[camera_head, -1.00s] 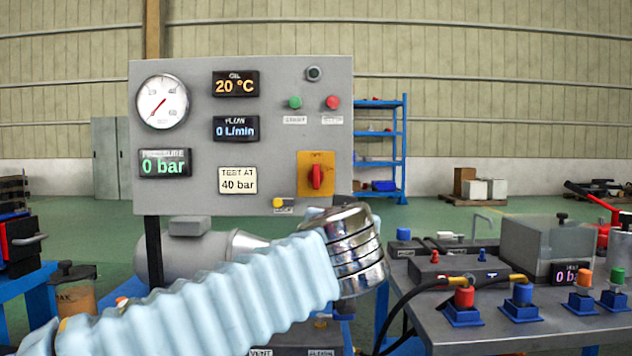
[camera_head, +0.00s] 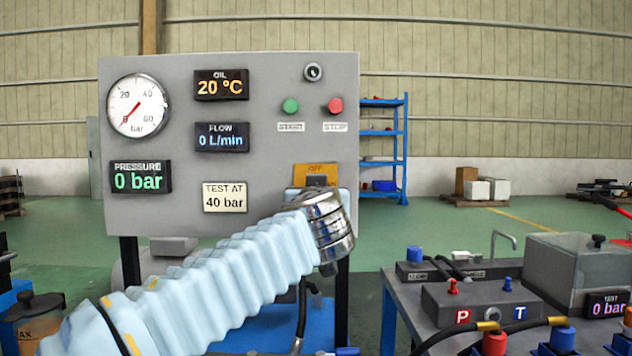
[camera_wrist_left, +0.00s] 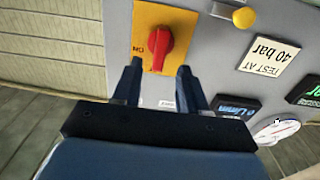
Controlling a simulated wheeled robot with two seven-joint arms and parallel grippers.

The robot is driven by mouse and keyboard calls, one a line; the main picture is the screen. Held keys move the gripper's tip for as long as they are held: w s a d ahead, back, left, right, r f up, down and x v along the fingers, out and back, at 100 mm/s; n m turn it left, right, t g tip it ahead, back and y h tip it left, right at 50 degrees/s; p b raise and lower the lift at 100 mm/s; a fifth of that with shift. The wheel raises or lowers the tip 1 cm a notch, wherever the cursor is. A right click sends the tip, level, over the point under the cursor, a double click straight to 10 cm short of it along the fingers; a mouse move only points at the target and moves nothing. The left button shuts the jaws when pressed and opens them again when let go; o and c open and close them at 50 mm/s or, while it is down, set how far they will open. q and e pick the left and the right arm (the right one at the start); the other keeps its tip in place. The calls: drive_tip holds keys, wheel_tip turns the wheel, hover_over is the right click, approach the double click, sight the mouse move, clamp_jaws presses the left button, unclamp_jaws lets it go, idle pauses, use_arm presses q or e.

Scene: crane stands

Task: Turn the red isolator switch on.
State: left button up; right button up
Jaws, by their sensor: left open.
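The red isolator switch (camera_wrist_left: 160,45) sits on a yellow plate (camera_wrist_left: 183,20) in the left wrist view, which shows the panel roughly upside down. Its handle lies roughly along the picture's vertical. An ON label shows at the plate's left edge. In the head view the top of the yellow plate (camera_head: 308,170), marked OFF, shows above my left wrist, which hides the red handle. My left gripper (camera_wrist_left: 157,74) is open and empty; its two fingertips are on either side of the switch's lower end, just short of the handle. Whether they touch the plate cannot be told.
The grey panel (camera_head: 270,90) carries a gauge (camera_head: 138,105) and displays reading 0 bar, 0 L/min and 20 °C. Green (camera_head: 290,106) and red (camera_head: 335,105) buttons sit above the switch. A bench (camera_head: 420,310) with hoses and coloured fittings stands at the right.

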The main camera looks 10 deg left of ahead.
use_arm(q)
drive_tip(key=w+p, duration=0.1)
drive_tip(key=w, duration=0.1)
drive_tip(key=w+a, duration=0.1)
drive_tip(key=w, duration=0.2)
drive_tip(key=shift+p, duration=0.35)
clamp_jaws()
